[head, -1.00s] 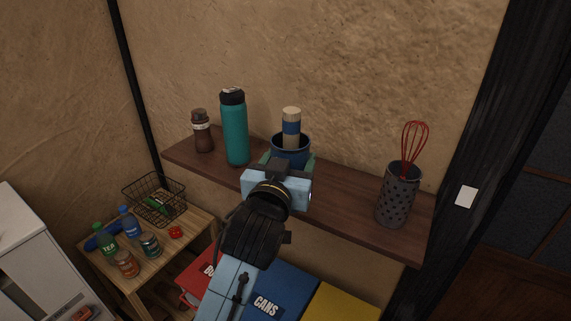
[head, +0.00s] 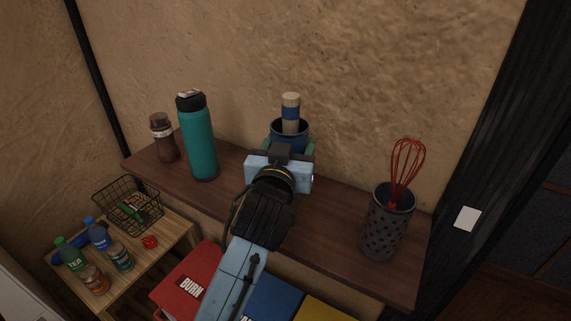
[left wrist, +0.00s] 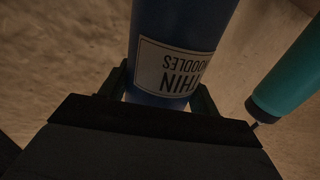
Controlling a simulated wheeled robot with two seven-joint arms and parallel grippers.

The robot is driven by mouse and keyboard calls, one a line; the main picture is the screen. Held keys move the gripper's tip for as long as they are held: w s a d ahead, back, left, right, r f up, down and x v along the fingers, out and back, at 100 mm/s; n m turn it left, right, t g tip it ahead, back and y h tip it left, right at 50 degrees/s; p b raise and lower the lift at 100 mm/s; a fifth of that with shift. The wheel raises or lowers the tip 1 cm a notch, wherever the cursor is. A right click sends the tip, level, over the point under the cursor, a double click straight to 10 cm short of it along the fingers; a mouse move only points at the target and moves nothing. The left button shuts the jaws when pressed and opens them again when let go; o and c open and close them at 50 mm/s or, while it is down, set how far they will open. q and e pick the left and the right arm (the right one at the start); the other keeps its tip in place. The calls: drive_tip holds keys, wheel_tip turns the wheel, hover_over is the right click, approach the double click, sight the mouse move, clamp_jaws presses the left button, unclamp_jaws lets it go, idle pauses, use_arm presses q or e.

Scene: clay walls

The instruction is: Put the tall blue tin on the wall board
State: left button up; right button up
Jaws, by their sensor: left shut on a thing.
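The tall blue tin (head: 290,137) shows its round rim and upper side in the head view. In the left wrist view its blue side (left wrist: 180,22) carries a white label reading "THIN NOODLES". My left gripper (head: 286,150) is shut on it, with a greenish finger at either side. The tin looks upright. The wall board (head: 325,205), a dark brown shelf on the clay wall, lies around and below it in the picture. The gripper hides the tin's base in the head view, so I cannot tell whether it touches the board. My right gripper is not in view.
A teal bottle (head: 199,143) and a brown jar (head: 163,139) stand left on the board. A perforated holder (head: 386,228) with a red whisk stands right. A beige-and-blue cylinder (head: 291,106) shows above the tin's rim. Bare board lies between tin and holder.

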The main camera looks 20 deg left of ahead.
use_arm(q)
wheel_tip(320, 180, down, 4)
drive_tip(key=shift+w+r, duration=0.15)
drive_tip(key=shift+r, duration=0.1)
drive_tip(key=shift+f, duration=0.3)
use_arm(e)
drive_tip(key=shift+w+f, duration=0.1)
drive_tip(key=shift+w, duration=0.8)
use_arm(q)
drive_tip(key=shift+f, duration=0.1)
drive_tip(key=o, duration=0.5)
drive_tip(key=shift+f+b, duration=0.1)
drive_tip(key=shift+b, duration=0.2)
drive_tip(key=o, duration=0.5)
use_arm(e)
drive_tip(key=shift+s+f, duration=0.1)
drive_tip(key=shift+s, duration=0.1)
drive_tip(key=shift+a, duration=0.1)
